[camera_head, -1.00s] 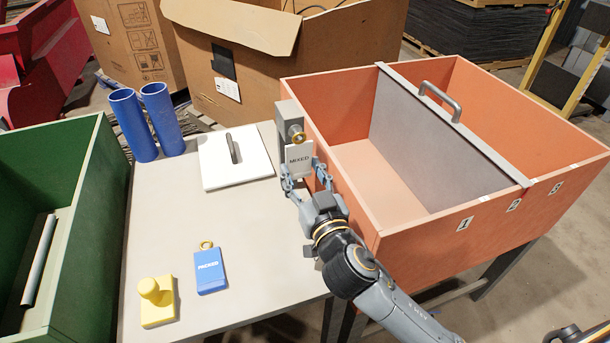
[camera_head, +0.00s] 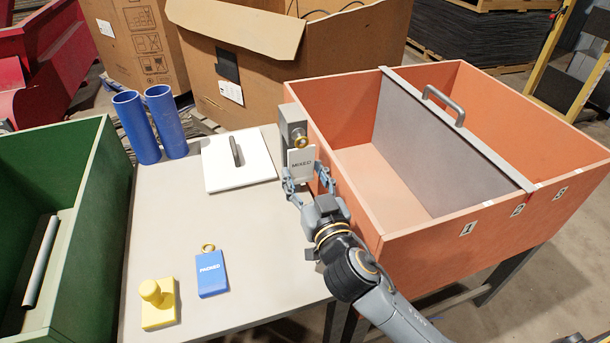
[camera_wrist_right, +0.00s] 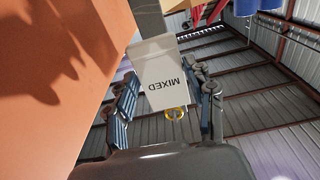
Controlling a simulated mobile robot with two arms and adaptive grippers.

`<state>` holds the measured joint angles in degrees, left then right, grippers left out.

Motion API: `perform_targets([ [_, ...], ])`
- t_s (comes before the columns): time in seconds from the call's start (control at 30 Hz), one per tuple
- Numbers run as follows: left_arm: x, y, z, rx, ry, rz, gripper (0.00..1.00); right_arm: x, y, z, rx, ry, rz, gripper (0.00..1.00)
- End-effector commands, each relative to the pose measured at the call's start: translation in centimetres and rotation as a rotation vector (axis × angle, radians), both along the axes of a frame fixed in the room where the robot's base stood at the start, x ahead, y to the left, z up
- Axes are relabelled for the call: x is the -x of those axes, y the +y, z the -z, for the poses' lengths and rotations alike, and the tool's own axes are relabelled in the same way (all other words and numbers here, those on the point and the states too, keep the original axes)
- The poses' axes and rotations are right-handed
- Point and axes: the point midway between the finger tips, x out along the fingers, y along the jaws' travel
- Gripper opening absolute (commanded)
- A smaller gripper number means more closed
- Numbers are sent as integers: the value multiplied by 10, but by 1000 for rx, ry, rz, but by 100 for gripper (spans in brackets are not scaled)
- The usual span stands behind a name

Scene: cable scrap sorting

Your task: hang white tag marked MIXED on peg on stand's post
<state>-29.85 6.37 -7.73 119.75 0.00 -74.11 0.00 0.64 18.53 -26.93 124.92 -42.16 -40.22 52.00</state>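The white tag marked MIXED (camera_head: 301,163) is upright against the front of the grey stand's post (camera_head: 291,113). Its gold ring (camera_head: 300,142) is at the peg's place; I cannot tell whether the ring is around the peg, which is mostly hidden. My right gripper (camera_head: 306,179) has one finger at each side edge of the tag. In the right wrist view the tag (camera_wrist_right: 163,75) appears upside down between the two spread fingers (camera_wrist_right: 164,95), very close to both; contact is not clear. The ring (camera_wrist_right: 176,113) shows on the gripper's side. My left gripper is out of view.
The orange bin (camera_head: 420,240) with a grey divider stands close right of the post. A white lidded plate (camera_head: 215,175), a blue tag (camera_head: 211,275), a yellow knobbed block (camera_head: 160,312) and blue tubes (camera_head: 135,127) are on the table (camera_head: 265,245). The table's middle is clear.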

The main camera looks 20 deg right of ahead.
Motion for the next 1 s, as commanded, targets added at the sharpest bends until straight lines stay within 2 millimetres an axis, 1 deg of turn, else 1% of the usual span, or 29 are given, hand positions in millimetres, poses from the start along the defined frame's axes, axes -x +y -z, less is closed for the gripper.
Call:
perform_targets([
  [0.03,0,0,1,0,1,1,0,0,0,0,0,0,0,69],
  [0.07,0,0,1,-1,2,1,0,0,0,0,0,0,0,75],
  [0.1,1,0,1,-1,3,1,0,0,0,0,0,0,0,77],
  [0.4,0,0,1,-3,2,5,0,1,0,0,0,0,0,77],
  [0.53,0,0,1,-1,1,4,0,9,0,2,-1,2,-1,77],
  [0.67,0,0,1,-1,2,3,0,29,-1,3,-3,4,-1,77],
  [0.8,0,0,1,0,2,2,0,57,-2,5,-4,5,1,77],
  [1.0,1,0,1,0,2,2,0,92,-3,6,-2,5,2,77],
])
